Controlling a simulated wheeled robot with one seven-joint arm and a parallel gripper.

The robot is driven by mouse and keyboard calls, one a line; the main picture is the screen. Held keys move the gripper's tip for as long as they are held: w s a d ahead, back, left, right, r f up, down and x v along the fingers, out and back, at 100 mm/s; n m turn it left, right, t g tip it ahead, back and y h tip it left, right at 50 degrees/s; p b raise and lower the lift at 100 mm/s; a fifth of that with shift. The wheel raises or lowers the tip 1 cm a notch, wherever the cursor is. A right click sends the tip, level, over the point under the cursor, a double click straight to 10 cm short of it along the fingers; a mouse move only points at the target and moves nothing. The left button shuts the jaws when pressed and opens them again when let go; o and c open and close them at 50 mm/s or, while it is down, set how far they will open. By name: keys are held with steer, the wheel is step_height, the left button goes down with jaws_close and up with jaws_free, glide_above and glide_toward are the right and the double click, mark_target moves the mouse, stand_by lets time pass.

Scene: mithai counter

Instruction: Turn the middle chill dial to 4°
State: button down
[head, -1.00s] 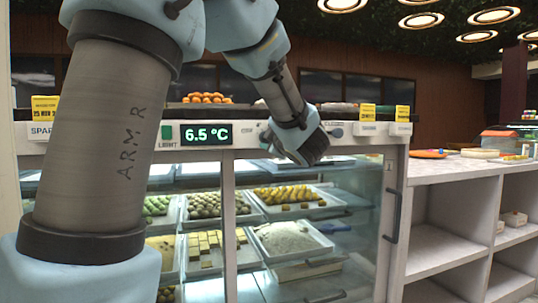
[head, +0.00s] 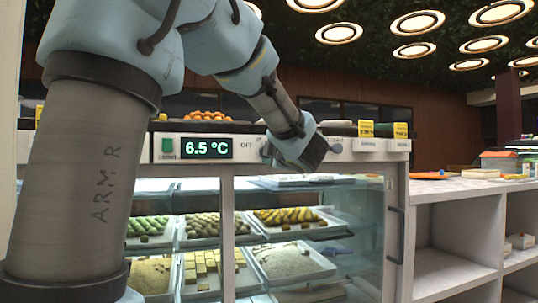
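The control panel (head: 380,158) runs along the top front of the glass sweet case. Its green display (head: 206,148) reads 6.5 °C. My gripper (head: 312,155) is at the panel, right of the display, with its dark end against or just in front of the panel face. The arm's end covers that stretch, so I cannot make out the middle chill dial or its pointer. A small grey part (head: 266,148) shows just left of my gripper, beside a printed word that seems to read OFF. I cannot see whether the fingers are apart or hold anything.
A green light switch (head: 167,146) sits left of the display. Behind the glass are trays of sweets (head: 298,262). A vertical door handle (head: 396,235) stands out at the case's right end. Yellow price cards (head: 366,128) stand on top. A white shelf counter (head: 460,188) is at right.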

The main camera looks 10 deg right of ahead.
steer(key=shift+c, duration=1.8)
jaws_free()
steer(key=s+d, duration=0.1)
steer(key=s, duration=0.9)
steer(key=shift+s+d, duration=0.2)
steer(key=shift+s, duration=0.15)
